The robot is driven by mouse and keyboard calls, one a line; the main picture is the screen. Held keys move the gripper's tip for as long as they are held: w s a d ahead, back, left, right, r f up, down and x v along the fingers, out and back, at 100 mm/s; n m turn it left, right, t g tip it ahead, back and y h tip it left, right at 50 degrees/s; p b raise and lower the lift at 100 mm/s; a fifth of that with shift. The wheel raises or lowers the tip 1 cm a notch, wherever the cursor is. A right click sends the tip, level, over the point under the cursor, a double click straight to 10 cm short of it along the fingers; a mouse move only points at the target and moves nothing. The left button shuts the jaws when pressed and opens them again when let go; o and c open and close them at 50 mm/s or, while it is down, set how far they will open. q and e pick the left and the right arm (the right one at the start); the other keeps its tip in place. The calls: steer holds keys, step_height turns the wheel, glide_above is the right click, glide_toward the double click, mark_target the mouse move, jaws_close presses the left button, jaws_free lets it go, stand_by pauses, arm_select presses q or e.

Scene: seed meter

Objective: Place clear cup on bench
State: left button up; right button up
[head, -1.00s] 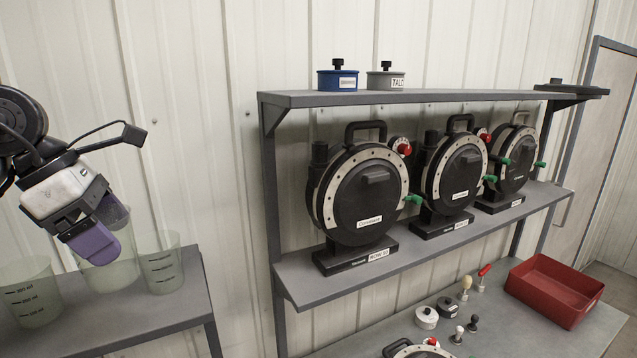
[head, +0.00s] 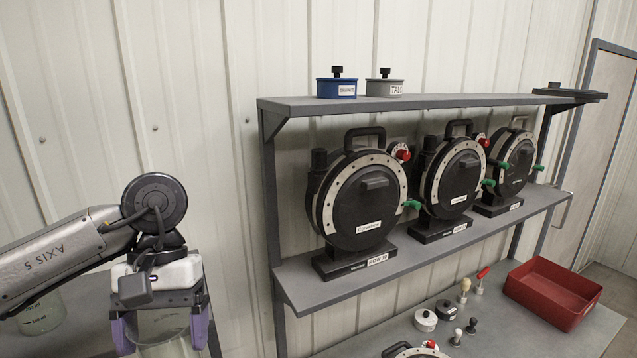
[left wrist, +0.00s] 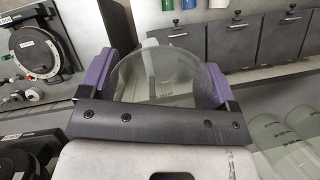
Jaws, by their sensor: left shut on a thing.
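My left gripper (head: 160,332) is shut on a clear cup (head: 165,347), with one purple finger on each side of it. The cup's lower part runs out of the head view at the bottom edge. In the left wrist view the clear cup (left wrist: 160,78) shows between the purple fingers, its rim towards the camera. The bench (head: 600,335) is the grey surface below the shelf at the lower right. My right gripper is not in view.
Another clear cup (head: 42,312) stands on a side table at the left, partly behind my arm. The bench carries a red bin (head: 555,290), small jars (head: 426,320) and several small tools. Black round meters (head: 360,205) line the shelf above.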

arm_select(q)
steer(key=shift+m+y, duration=0.3)
steer(key=shift+m, duration=0.3)
steer(key=x, duration=0.1)
steer(key=p+x, duration=0.1)
steer(key=x, duration=0.3)
steer(key=shift+s+d+p, duration=0.3)
steer(key=shift+s+p, duration=0.05)
steer(key=s+a+r+p+x, duration=0.1)
steer(key=s+p+x, duration=0.1)
steer(key=p+x, duration=0.4)
step_height(320, 180, down, 5)
steer(key=shift+s+a+m+p, duration=0.2)
steer(key=shift+s+m+p, duration=0.1)
steer(key=shift+s, duration=0.85)
steer(key=shift+a, duration=0.1)
